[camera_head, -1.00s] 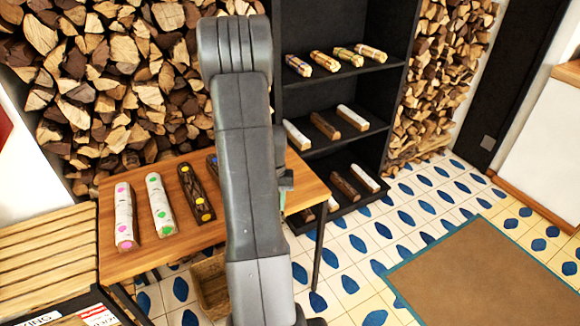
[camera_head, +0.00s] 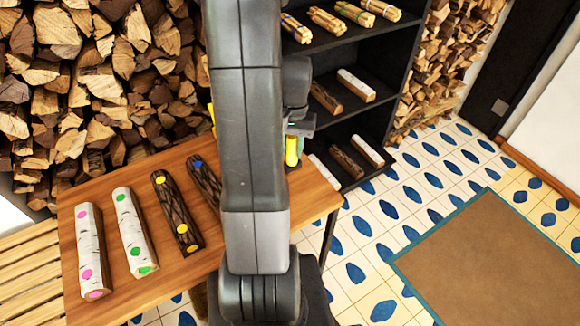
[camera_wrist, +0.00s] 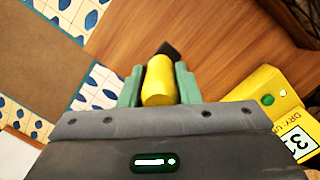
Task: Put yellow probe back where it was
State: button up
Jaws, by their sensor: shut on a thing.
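The yellow probe (camera_wrist: 158,82) is a short yellow cylinder with a black end. In the wrist view my gripper (camera_wrist: 159,85) is shut on it, with a green finger at each side. The wood tabletop (camera_wrist: 215,45) lies beyond the probe; I cannot tell the gap between them. In the head view the probe (camera_head: 292,150) shows as an upright yellow piece just right of my arm, near the right part of the table (camera_head: 318,192). My arm hides much of the table's middle.
A yellow box (camera_wrist: 262,105) with a label and a green light stands on the table. Logs with pink, green, yellow and blue dots lie at the table's left, including a yellow-dotted log (camera_head: 177,212). A black shelf (camera_head: 350,55) stands behind.

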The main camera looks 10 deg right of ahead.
aim_at(292, 165)
jog(key=shift+f+p, duration=0.35)
jog(key=shift+f, duration=3.25)
jog(key=shift+f, duration=0.15)
jog(key=o, duration=1)
jog(key=r, duration=0.4)
jog(key=w+r, duration=0.1)
jog(key=r, duration=0.7)
jog(key=shift+w+d+r+b, duration=0.15)
jog(key=shift+w+d+b, duration=0.15)
jog(key=shift+d+b, duration=0.1)
